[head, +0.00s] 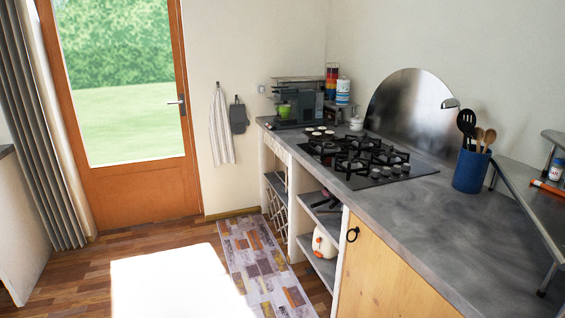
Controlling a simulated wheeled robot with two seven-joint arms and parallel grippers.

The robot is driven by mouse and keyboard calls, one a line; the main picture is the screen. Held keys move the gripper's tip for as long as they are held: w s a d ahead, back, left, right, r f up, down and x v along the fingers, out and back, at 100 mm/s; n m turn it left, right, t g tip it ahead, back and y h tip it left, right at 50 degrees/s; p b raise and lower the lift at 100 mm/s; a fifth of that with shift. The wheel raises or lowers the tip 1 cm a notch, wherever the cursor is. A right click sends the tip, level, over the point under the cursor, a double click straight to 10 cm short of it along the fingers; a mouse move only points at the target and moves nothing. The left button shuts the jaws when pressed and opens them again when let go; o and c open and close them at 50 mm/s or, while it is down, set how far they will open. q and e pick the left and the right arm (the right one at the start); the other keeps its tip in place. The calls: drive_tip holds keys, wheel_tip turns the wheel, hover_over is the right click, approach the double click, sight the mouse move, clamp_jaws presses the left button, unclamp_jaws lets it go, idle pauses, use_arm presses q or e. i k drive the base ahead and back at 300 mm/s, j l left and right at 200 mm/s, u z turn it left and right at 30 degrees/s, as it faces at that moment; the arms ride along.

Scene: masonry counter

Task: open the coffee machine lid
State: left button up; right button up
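The coffee machine (298,101) is a dark grey box-shaped machine at the far end of the counter, against the back wall. Neither of my grippers shows in the head view.
The grey counter (420,213) runs along the right, with a black gas hob (358,158) before the machine. A blue utensil pot (470,171) and a raised shelf (528,200) stand nearer. A patterned rug (262,265) lies on the floor; open shelves (318,225) are under the counter.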

sight(282, 89)
drive_tip(key=i+j+u, duration=0.35)
drive_tip(key=i, duration=0.65)
drive_tip(key=i+j+u, duration=0.1)
drive_tip(key=i+u, duration=0.3)
drive_tip(key=i, duration=0.6)
